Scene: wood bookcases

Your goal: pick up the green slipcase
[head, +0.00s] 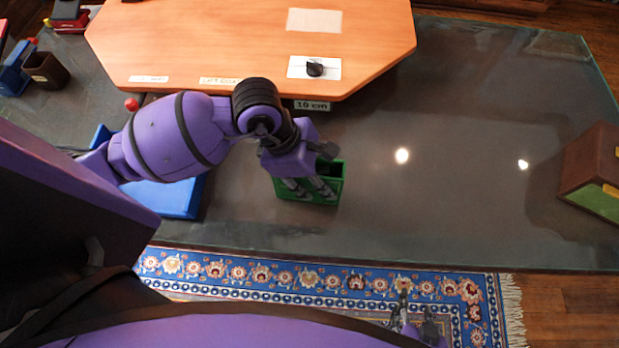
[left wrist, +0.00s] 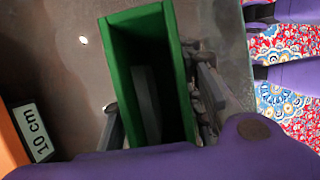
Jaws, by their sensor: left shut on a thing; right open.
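The green slipcase (head: 337,188) is a narrow open-topped box near the middle of the grey table, just in front of the wooden board. My left gripper (head: 308,190) comes down on it from the left and is shut on it. In the left wrist view the slipcase (left wrist: 178,60) shows its dark open inside, with a pale grey strip in it. The gripper's fingers (left wrist: 160,105) lie along its two long sides. I cannot tell whether its base touches the table. My right gripper (head: 416,314) is open and empty, low in the head view over the rug.
The wooden board (head: 250,40) behind carries a black knob (head: 315,68) and a "10 cm" label (head: 312,105). A blue tray-like object (head: 180,198) lies left, partly under my arm. A brown box (head: 592,175) stands far right. The glossy table (head: 450,170) between is clear.

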